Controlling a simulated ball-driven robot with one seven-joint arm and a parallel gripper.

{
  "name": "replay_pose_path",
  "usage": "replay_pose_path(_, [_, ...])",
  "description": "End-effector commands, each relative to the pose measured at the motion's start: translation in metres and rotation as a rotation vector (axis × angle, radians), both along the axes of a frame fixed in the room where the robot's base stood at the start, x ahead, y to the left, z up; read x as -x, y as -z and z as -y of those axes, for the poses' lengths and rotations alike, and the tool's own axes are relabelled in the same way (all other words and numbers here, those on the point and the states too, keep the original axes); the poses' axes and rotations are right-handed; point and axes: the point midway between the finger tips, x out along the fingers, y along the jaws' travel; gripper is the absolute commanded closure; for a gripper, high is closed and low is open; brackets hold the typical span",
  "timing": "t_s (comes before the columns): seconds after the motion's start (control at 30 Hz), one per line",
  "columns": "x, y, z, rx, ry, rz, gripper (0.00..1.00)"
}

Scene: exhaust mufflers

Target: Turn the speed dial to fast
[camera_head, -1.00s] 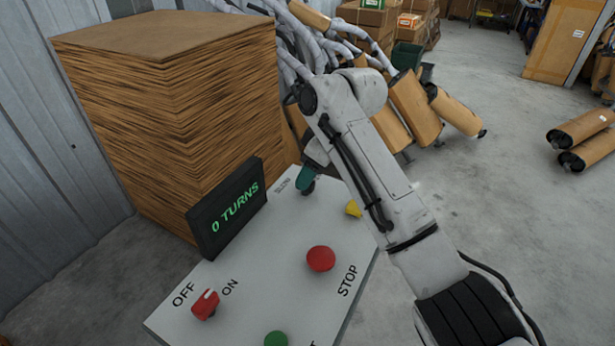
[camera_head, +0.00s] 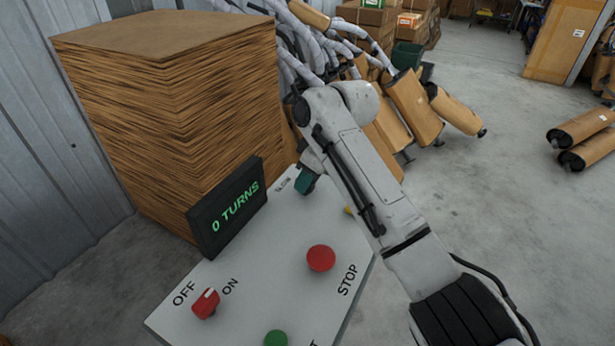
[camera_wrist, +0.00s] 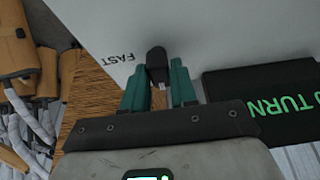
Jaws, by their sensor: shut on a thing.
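The speed dial (camera_wrist: 156,60) is a dark knob on the pale control panel (camera_wrist: 185,25). It lies between the two teal fingers of my gripper (camera_wrist: 157,84) in the wrist view. The fingers are shut on it. The FAST label (camera_wrist: 117,58) is just left of the dial in that view. In the head view my gripper (camera_head: 306,181) is at the far end of the panel and hides the dial. A small label, which seems to read SLOW (camera_head: 284,183), shows beside it. My arm covers the panel to the right of the dial.
A black display (camera_head: 228,212) reading 0 TURNS stands at the panel's left edge. The panel also holds a red STOP button (camera_head: 321,258), a red OFF/ON switch (camera_head: 206,303), a green button (camera_head: 276,339) and a mostly hidden yellow part (camera_head: 348,211). A brown stack (camera_head: 190,130) stands behind.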

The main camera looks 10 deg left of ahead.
Motion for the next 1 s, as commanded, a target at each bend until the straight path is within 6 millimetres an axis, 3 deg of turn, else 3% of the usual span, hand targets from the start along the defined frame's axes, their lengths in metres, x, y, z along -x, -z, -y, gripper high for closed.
replay_pose_path(0.53, [0.0020,-0.0001,-0.0008,0.001,0.065,-0.005,1.00])
replay_pose_path(1.0, [0.0051,0.0002,-0.0021,0.006,0.450,-0.008,1.00])
